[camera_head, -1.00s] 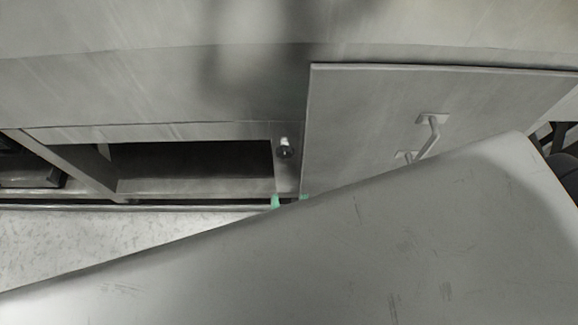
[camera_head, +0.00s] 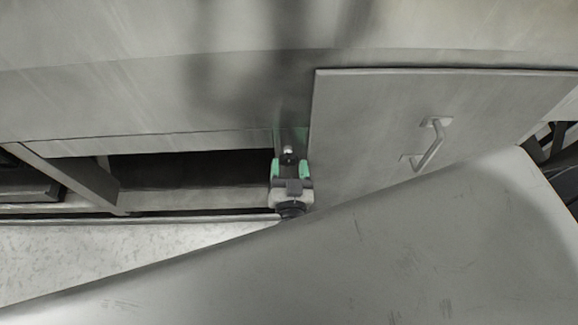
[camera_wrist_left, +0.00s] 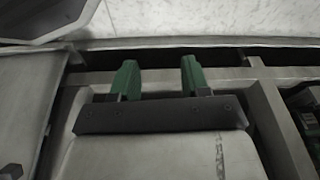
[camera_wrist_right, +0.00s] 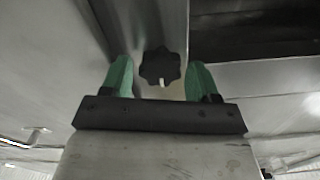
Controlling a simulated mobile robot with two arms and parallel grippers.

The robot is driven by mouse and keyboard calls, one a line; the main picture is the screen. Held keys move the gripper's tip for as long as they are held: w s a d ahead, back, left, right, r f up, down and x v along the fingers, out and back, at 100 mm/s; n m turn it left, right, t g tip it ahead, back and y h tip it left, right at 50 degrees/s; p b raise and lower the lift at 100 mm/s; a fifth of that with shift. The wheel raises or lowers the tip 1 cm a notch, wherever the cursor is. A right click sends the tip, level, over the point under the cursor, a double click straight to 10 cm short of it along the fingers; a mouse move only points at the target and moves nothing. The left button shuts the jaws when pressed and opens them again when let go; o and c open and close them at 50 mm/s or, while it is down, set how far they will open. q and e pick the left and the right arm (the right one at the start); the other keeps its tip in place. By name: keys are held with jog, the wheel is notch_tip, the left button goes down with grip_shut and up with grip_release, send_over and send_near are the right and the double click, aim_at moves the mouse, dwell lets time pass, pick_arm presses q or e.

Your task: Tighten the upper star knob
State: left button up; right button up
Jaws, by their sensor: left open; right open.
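A black star knob (camera_wrist_right: 160,66) with a small pale pin sits on a metal post in the right wrist view. In the head view the small dark knob (camera_head: 288,157) is on the narrow post between the open bay and the door. My right gripper (camera_head: 291,170) is open, its green fingers on either side of the knob; in the right wrist view a gap shows on both sides. Whether this is the upper knob cannot be told, as no other knob shows. My left gripper (camera_wrist_left: 159,77) is open and empty in front of metal framing, and is outside the head view.
A metal door (camera_head: 370,120) with a bar handle (camera_head: 430,145) stands just right of the right gripper. A dark open bay (camera_head: 190,170) lies to its left. A large scuffed grey surface (camera_head: 400,250) fills the lower foreground. Pale floor (camera_head: 100,250) shows at lower left.

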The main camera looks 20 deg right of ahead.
jog(key=c, duration=0.6)
jog(key=shift+c, duration=0.2)
